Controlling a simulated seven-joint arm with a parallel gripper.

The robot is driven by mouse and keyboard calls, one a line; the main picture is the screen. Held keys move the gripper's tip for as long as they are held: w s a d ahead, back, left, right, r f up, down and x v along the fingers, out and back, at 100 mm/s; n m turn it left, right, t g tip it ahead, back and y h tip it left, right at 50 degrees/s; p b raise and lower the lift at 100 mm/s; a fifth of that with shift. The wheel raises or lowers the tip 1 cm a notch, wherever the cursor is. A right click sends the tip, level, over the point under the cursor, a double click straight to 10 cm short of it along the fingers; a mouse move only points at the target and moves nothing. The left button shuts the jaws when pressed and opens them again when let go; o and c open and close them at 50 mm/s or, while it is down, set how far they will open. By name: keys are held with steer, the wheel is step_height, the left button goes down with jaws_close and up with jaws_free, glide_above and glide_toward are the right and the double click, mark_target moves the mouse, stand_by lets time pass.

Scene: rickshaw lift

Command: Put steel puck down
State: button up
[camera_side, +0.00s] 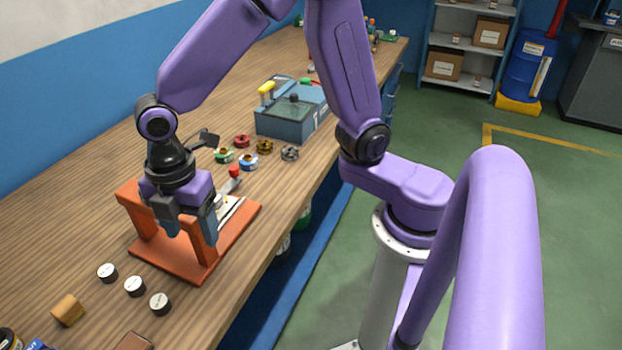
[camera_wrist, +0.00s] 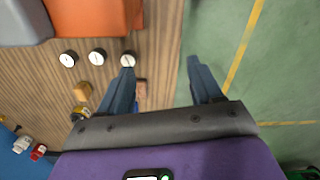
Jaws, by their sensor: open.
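Three small dark pucks with white labelled tops stand in a row on the bench: one puck (camera_side: 107,273), a middle puck (camera_side: 134,287) and a front puck (camera_side: 160,304). I cannot read which is steel. In the wrist view the row shows at the upper left, with the right-hand puck (camera_wrist: 128,60) beside my left fingertip. My gripper (camera_side: 191,228) is open and appears empty. In the side view it overlaps the orange stand (camera_side: 180,265), behind the pucks.
A wooden block (camera_side: 68,310) lies near the pucks. Several coloured spools, including a blue-white one (camera_side: 248,162), and a grey-blue box (camera_side: 291,112) stand behind the stand. The bench (camera_side: 80,225) ends at the right, above the floor.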

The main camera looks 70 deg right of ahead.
steer(key=s+d+r+m, duration=0.2)
steer(key=s+d+m, duration=0.5)
steer(key=s+d, duration=0.9)
steer(key=shift+s+d+r+m, duration=0.25)
steer(key=shift+s+r+m, duration=0.05)
steer(key=shift+s, duration=0.1)
stand_by(1.2)
